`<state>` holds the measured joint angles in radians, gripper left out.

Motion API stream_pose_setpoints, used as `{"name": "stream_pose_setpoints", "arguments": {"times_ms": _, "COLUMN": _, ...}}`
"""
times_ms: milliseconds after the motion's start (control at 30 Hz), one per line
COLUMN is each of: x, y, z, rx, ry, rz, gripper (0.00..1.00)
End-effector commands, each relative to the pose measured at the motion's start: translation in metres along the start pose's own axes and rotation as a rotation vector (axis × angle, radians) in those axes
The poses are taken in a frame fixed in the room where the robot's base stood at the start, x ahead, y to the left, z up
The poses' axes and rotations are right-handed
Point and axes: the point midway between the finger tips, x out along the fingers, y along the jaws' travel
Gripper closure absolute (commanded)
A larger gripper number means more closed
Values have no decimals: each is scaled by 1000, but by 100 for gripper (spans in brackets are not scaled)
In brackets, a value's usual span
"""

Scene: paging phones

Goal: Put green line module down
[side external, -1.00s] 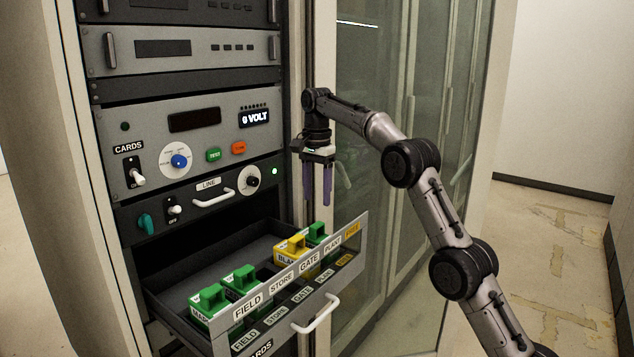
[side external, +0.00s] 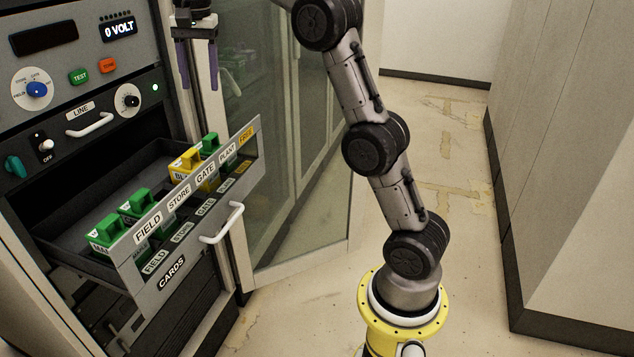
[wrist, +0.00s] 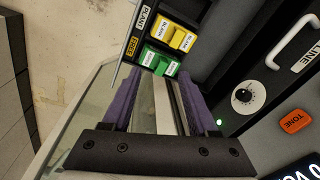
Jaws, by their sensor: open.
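The open card drawer (side external: 190,246) holds several modules behind its label strip. Two green modules (side external: 107,232) and (side external: 138,203) sit toward its near-left end. A yellow module (side external: 186,162) and another green module (side external: 210,146) sit toward the far end. In the wrist view a green module (wrist: 158,60) lies beside a yellow one (wrist: 178,37); their small lettering is not readable enough to tell which is the line module. My gripper (side external: 200,86) is open and empty, its purple fingers pointing down above and beyond the drawer's far end. The open fingers also show in the wrist view (wrist: 158,82).
The rack panel (side external: 60,85) with knobs, switches and a "0 VOLT" display stands behind the drawer. A white handle (side external: 222,224) sticks out of the drawer front. A glass cabinet door (side external: 300,190) stands right of the drawer. The floor at right is clear.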

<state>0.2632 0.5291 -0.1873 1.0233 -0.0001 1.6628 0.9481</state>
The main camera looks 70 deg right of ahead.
Motion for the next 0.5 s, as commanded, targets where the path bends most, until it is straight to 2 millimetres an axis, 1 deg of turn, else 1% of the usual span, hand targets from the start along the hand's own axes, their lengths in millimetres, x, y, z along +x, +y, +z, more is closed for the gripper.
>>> {"name": "stream_pose_setpoints", "arguments": {"times_ms": 33, "x": -10, "y": 10, "z": 16, "rx": -64, "ry": 12, "rz": -19, "gripper": 41}}
{"name": "stream_pose_setpoints", "arguments": {"times_ms": 100, "x": -18, "y": 23, "z": 37, "rx": -158, "ry": 28, "rz": -42, "gripper": 41}}
{"name": "stream_pose_setpoints", "arguments": {"times_ms": 167, "x": -23, "y": 35, "z": 54, "rx": -238, "ry": 44, "rz": -63, "gripper": 41}}
{"name": "stream_pose_setpoints", "arguments": {"times_ms": 233, "x": -27, "y": 52, "z": 74, "rx": -331, "ry": 64, "rz": -87, "gripper": 41}}
{"name": "stream_pose_setpoints", "arguments": {"times_ms": 367, "x": -25, "y": 87, "z": 111, "rx": -502, "ry": 103, "rz": -127, "gripper": 41}}
{"name": "stream_pose_setpoints", "arguments": {"times_ms": 500, "x": -12, "y": 129, "z": 149, "rx": -687, "ry": 152, "rz": -168, "gripper": 41}}
